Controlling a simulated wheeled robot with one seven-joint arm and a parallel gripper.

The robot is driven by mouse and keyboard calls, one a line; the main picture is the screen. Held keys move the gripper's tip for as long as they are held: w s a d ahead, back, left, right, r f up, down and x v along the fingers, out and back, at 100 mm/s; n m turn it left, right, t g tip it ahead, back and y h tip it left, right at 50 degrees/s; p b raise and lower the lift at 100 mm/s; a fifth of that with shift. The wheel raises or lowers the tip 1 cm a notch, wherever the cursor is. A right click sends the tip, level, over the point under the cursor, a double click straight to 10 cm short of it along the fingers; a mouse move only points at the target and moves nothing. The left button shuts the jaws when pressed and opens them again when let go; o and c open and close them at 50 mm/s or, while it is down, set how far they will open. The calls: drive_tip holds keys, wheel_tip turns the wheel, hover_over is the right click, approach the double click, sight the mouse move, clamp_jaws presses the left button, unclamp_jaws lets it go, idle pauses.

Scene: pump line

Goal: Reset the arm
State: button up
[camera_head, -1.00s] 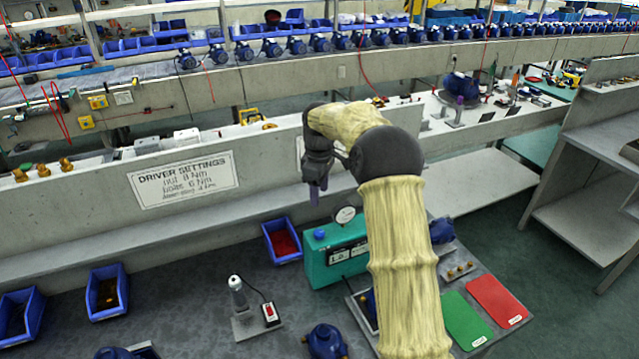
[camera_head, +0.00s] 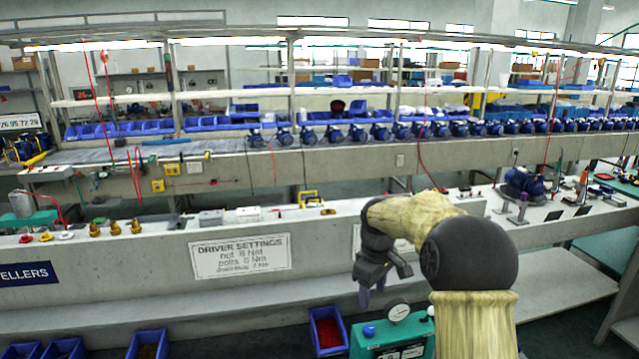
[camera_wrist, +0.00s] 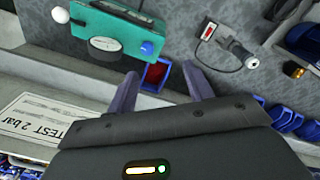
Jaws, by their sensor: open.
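My gripper (camera_head: 373,295) hangs at the end of my sleeved arm, right of centre in the head view, in front of the grey ledge. In the wrist view its two purple-grey fingers (camera_wrist: 157,88) stand apart with nothing between them. A blue bin with red contents (camera_wrist: 160,72) shows beyond the finger gap. The green tester box with a gauge (camera_head: 392,338) is below and to the right of the gripper in the head view. It also shows at the upper left of the wrist view (camera_wrist: 105,30).
The driver settings sign (camera_head: 238,257) is on the ledge front, left of the arm. Blue bins (camera_head: 148,345) and a red-filled bin (camera_head: 327,333) stand below the ledge. A corded driver (camera_wrist: 235,50) lies on the bench. A row of blue pumps (camera_head: 380,132) lines the back bench.

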drive_tip(key=s+f+m+t, duration=0.1)
drive_tip(key=s+m, duration=0.3)
drive_tip(key=s, duration=0.9)
drive_tip(key=s+d+f+m+t, duration=0.1)
drive_tip(key=s+f+m, duration=0.2)
drive_tip(key=s, duration=1)
drive_tip(key=shift+f+m, duration=0.4)
drive_tip(key=shift+m, duration=0.7)
drive_tip(key=shift+d, duration=0.1)
